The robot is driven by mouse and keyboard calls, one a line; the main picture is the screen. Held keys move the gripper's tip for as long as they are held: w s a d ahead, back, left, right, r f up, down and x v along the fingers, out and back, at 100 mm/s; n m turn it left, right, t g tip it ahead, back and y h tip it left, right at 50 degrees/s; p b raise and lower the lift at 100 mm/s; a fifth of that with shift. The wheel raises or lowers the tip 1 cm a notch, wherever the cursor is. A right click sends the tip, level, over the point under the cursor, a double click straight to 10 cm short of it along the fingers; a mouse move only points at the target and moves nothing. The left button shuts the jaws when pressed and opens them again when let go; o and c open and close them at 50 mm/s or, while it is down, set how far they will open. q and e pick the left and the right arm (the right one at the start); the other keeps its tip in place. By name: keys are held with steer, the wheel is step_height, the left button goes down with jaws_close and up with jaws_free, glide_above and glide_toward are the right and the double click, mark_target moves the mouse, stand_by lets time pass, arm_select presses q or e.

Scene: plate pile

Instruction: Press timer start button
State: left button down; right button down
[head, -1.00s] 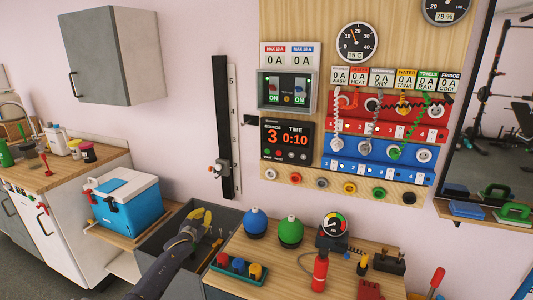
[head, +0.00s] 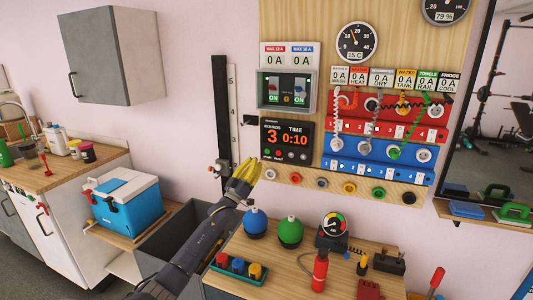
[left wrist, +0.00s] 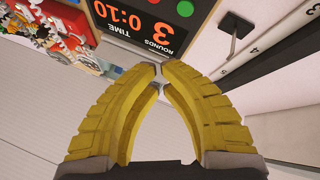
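The timer (head: 287,138) is a black box on the wooden wall panel, reading 3 rounds and 0:10. In the left wrist view the timer (left wrist: 122,22) is upside down at the top, and the green button (left wrist: 185,9) is near the top edge. My left gripper (head: 250,166) is yellow, just below the timer's lower left corner. In the left wrist view its fingertips (left wrist: 159,73) come together with nothing between them. It appears apart from the button. My right gripper is out of view.
A black vertical rail (head: 222,125) with a scale stands left of the timer. A row of round sockets (head: 322,183) runs below the timer. Blue (head: 255,222) and green (head: 290,232) domed objects stand on the worktop below. A switch box (head: 287,92) is above.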

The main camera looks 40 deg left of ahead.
arm_select(q)
steer(key=shift+d+r+t, duration=0.3)
steer(key=shift+d+r, duration=0.25)
steer(key=shift+r, duration=0.25)
steer(key=shift+w, duration=0.15)
glide_toward(270, 143)
steer(key=shift+s+r+x, duration=0.15)
steer(key=shift+r+x, duration=0.05)
steer(key=shift+x, duration=1)
steer(key=shift+s+r+x, duration=0.1)
steer(key=shift+r+x, duration=0.1)
steer(key=shift+x, duration=1.05)
steer(key=shift+w+d+f, duration=0.1)
steer(key=shift+w+d, duration=0.05)
steer(key=shift+w, duration=0.05)
steer(key=shift+w, duration=0.25)
steer(key=shift+w, duration=0.4)
stand_by(0.4)
steer(key=shift+s, duration=0.8)
